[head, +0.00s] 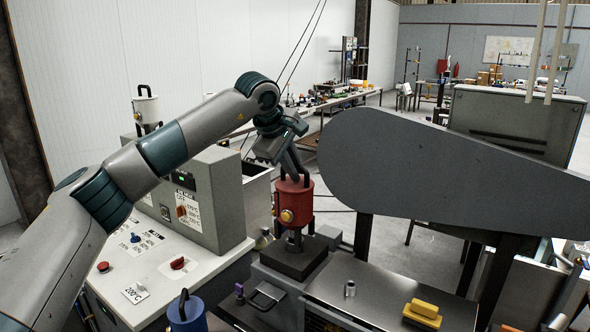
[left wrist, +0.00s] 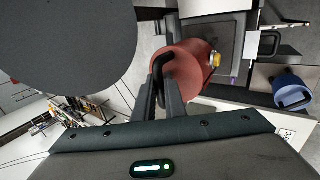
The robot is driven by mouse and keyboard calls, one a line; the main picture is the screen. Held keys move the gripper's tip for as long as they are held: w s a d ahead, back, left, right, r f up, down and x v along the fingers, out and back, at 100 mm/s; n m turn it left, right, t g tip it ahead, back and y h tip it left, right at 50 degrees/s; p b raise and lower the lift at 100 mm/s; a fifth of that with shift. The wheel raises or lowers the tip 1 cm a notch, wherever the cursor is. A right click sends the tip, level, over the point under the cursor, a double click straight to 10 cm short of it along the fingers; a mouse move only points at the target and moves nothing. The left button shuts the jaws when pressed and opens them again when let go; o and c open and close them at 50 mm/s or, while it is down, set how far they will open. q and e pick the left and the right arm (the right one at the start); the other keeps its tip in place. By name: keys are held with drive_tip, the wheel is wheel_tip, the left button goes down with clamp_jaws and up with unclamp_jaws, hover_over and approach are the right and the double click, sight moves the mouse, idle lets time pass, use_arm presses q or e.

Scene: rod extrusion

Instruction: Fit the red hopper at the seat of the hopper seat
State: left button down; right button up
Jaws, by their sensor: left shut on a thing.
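The red hopper (head: 297,198) hangs upright, with a black handle on top, a yellow knob on its side and a metal spout below. My left gripper (head: 291,177) is shut on its handle. The hopper also shows in the left wrist view (left wrist: 190,62), with its black handle between the fingers (left wrist: 163,90). The hopper seat, a dark square block (head: 290,262), is right below the spout. I cannot tell whether the spout is in the seat or just above it. The seat's opening is hidden. My right gripper is not in view.
A big grey rounded guard (head: 440,165) stands close to the right of the hopper. A blue hopper (head: 187,314) is at the bottom left, and a white one (head: 148,108) is on the control cabinet (head: 200,200). A yellow block (head: 423,312) lies on the machine's metal top (head: 385,290).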

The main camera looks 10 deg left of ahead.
sight(296, 185)
use_arm(q)
drive_tip(key=shift+r, duration=0.15)
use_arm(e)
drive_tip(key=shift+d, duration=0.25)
